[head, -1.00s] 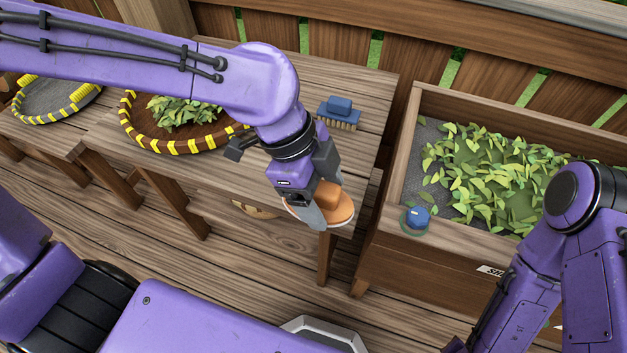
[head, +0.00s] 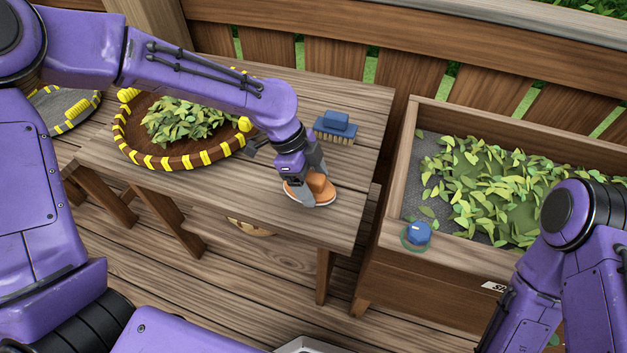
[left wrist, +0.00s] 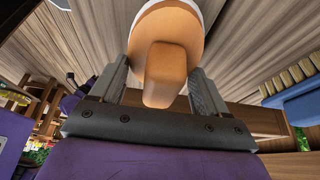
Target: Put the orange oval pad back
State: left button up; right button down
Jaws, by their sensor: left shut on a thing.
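The orange oval pad (head: 325,195) has a block handle on top and a pale rim. My left gripper (head: 311,192) is shut on its handle. In the head view the pad is at the front right part of the wooden table, its underside at or just above the top; I cannot tell if it touches. In the left wrist view the pad (left wrist: 168,45) fills the upper middle, its handle between the two fingers (left wrist: 160,85). My right arm shows at the right of the head view, but its gripper is out of sight.
A blue brush (head: 336,127) lies behind the pad on the wooden table (head: 340,225). A yellow-banded round tray (head: 180,160) of leaves stands left. A wooden box (head: 405,190) of leaves, with a blue knob (head: 417,233) on its front edge, stands right. Bare tabletop surrounds the pad.

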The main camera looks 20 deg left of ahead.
pick_arm(q)
jog(key=shift+f, duration=0.35)
jog(key=o, duration=1.7)
jog(key=shift+f, duration=0.1)
